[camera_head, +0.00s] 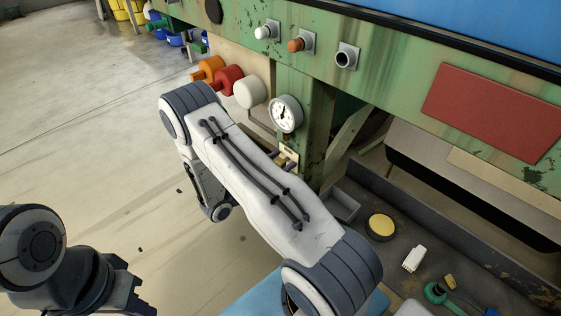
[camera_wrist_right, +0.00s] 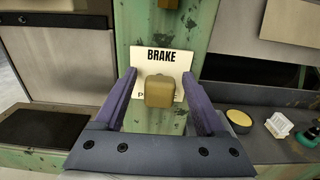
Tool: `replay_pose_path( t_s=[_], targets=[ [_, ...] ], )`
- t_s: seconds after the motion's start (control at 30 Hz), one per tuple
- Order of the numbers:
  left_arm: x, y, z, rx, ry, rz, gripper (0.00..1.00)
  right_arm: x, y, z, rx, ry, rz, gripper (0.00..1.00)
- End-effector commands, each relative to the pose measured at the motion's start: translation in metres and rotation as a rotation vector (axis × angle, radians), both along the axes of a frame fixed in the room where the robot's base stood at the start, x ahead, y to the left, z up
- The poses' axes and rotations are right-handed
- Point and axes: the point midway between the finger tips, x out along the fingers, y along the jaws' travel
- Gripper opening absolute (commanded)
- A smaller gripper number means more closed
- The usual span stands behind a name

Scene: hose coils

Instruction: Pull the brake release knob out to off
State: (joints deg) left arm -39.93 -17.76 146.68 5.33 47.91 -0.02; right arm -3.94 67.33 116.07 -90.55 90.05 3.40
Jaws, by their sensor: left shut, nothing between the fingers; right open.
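The brake release knob (camera_wrist_right: 159,91) is a squarish tan-brown block in front of a cream label plate (camera_wrist_right: 146,60) reading "BRAKE" on the green post. The lower label text is mostly hidden behind the knob. In the right wrist view my right gripper (camera_wrist_right: 162,84) is open, its purple fingers on either side of the knob with gaps showing on both sides. In the head view my right arm covers most of that gripper, and only part of the label plate (camera_head: 289,152) shows beside it. My left gripper (camera_head: 128,292) is low at the left, shut and empty, away from the knob.
A round gauge (camera_head: 286,114) sits on the post above the label. Orange (camera_head: 209,68), red (camera_head: 226,80) and white (camera_head: 250,92) round-ended parts stick out left of it. A grey tray (camera_head: 378,258) at lower right holds a yellow-topped tin (camera_head: 381,227) and a white brush (camera_head: 414,258).

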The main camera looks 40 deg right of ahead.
Motion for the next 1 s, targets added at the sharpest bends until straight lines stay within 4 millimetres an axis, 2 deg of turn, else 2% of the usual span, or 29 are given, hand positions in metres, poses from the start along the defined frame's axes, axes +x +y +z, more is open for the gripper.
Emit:
replay_pose_path(
  t_s=[0.07,0.1,0.27,0.3,1.0],
  targets=[
    [0.0000,0.0000,0.0000,0.000,0.000,0.000,0.00,0.0001,0.0002,0.0001,0.000,0.000,0.000,0.72],
    [0.0000,0.0000,0.0000,0.000,0.000,0.000,0.00,0.0001,0.0003,0.0001,0.000,0.000,0.000,0.69],
    [0.0000,0.0000,0.0000,0.000,0.000,0.000,0.00,0.0003,0.0005,0.0000,0.000,0.000,0.000,0.07],
    [0.0000,0.0000,0.0000,0.000,0.000,0.000,0.00,0.0003,0.0006,0.0000,0.000,0.000,0.001,0.00],
    [0.0000,0.0000,0.0000,0.000,0.000,0.000,0.00,0.0006,0.0011,-0.0001,0.001,0.000,0.002,0.00]
  ],
)
